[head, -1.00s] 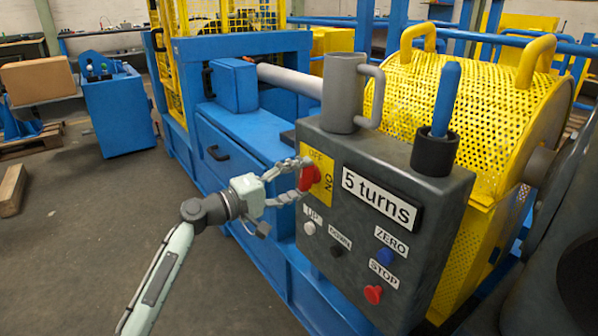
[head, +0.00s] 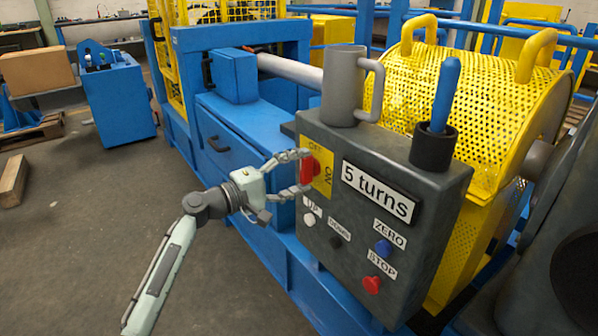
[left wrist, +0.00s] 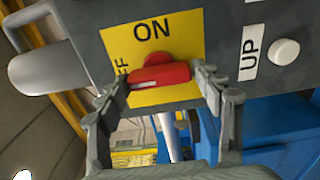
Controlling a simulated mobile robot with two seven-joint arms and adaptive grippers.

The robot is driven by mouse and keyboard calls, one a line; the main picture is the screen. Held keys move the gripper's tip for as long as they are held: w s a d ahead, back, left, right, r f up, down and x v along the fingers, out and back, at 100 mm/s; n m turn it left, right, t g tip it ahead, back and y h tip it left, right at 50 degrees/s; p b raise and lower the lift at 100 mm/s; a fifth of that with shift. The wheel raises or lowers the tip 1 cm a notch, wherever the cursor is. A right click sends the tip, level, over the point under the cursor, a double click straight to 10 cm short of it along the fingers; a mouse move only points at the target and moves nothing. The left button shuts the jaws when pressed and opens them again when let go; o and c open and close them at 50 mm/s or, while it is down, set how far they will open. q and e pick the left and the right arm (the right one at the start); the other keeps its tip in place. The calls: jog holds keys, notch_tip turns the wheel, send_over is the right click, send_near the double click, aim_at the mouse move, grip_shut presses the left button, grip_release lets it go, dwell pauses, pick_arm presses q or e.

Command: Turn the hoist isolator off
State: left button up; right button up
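The hoist isolator is a red rotary handle (head: 308,168) on a yellow plate (head: 325,176) marked OFF and ON, on the grey control box. My left gripper (head: 305,171) is at the handle, one finger at its upper end and one at its lower end. In the left wrist view the red handle (left wrist: 160,78) lies nearly level between the fingertips of my left gripper (left wrist: 163,85), which seem to touch both ends. ON stands above it and the partly hidden OFF is to its left. My right gripper is not in view.
The control box (head: 400,265) also carries a white UP button (head: 309,219), a dark DOWN button (head: 336,242), a blue ZERO button (head: 382,246) and a red STOP button (head: 372,285). A grey mug-like cylinder (head: 343,90) and a blue lever (head: 446,95) stand on top.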

pick_arm(q)
jog(key=shift+o, duration=1.2)
jog(key=v, duration=1.2)
